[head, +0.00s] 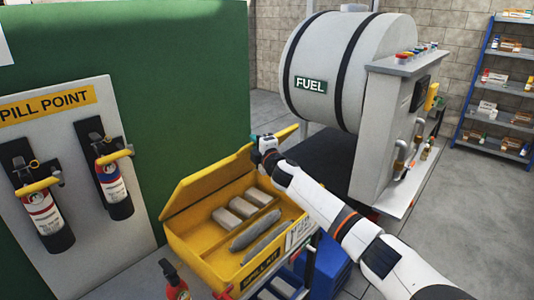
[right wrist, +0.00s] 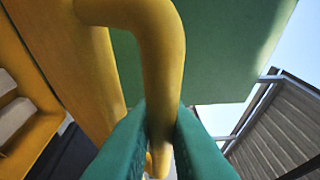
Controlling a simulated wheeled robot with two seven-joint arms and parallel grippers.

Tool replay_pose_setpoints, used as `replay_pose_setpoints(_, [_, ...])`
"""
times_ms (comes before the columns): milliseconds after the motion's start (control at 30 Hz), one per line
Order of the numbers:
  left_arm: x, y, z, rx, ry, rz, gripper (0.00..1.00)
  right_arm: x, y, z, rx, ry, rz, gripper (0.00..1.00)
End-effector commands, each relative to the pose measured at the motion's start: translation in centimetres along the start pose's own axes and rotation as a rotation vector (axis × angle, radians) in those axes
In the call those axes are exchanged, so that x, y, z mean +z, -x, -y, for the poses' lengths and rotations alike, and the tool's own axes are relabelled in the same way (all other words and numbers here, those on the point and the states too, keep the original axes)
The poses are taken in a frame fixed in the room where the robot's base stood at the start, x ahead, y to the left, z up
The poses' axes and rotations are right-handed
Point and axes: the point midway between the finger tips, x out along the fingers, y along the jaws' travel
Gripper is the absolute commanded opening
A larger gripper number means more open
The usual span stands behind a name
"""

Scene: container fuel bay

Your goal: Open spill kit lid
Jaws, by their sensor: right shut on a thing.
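The yellow spill kit (head: 202,262) stands at the lower middle of the head view. Its lid (head: 205,182) is raised along the far side, tilted up, and the inside shows grey blocks (head: 244,207) and grey rolls (head: 262,242). My right gripper (head: 266,144) is at the upper edge of the lid, towards its right end. In the right wrist view, its two green fingers (right wrist: 160,140) are shut around a bent yellow handle (right wrist: 158,45), which meets the yellow lid at left. My left gripper is not in view.
A green wall panel (head: 180,80) stands behind the kit, with extinguishers on a grey board (head: 75,165) at left. A white fuel tank (head: 345,65) and its pump cabinet (head: 385,140) stand behind right. Blue shelves (head: 500,80) are far right; floor between is clear.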

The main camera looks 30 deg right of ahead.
Motion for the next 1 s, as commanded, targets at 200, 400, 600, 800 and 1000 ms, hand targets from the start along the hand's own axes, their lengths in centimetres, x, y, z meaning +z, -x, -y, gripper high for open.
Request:
replay_pose_setpoints(200, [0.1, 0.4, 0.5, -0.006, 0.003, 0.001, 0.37, 0.7, -1.8, 1.4, 0.001, -0.003, -0.001, 0.0])
replay_pose_setpoints(400, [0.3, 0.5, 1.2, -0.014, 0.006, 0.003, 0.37, 0.9, -2.1, 1.8, 0.0, -0.002, -0.001, 0.0])
replay_pose_setpoints(600, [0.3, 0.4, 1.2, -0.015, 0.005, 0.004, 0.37, 0.9, -2.1, 1.8, 0.0, -0.001, 0.0, 0.0])
replay_pose_setpoints(800, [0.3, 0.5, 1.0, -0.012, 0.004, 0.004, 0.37, 0.9, -2.1, 1.8, -0.001, -0.001, 0.0, 0.29])
replay_pose_setpoints(1000, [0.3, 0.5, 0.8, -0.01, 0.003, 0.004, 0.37, 0.9, -2.1, 1.8, 0.0, 0.001, 0.0, 0.34])
